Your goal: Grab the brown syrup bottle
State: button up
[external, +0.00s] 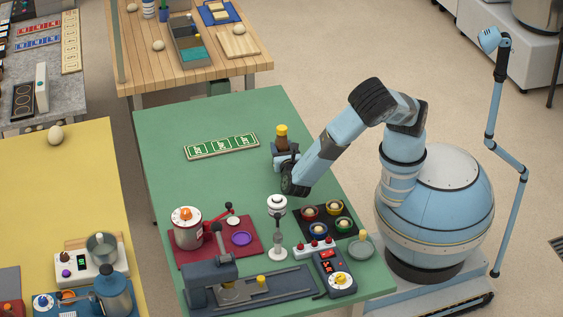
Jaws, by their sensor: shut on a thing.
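The brown syrup bottle (281,142) has a yellow cap and stands upright near the right edge of the green table (165,118). My gripper (282,156) is at the bottle from the lower right, with its jaws shut on the bottle's body. The jaws hide the lower part of the bottle. I cannot tell whether its base touches the table.
A green-and-white strip (221,146) lies left of the bottle. Nearer the camera are a white stand (278,228), a black tray with coloured bowls (345,211), a red mat with a canister (187,228) and a grey machine (212,284). The table's far end is clear.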

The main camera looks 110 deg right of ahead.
jog(key=c, duration=0.4)
jog(key=shift+o, duration=0.2)
jog(key=shift+r, duration=0.1)
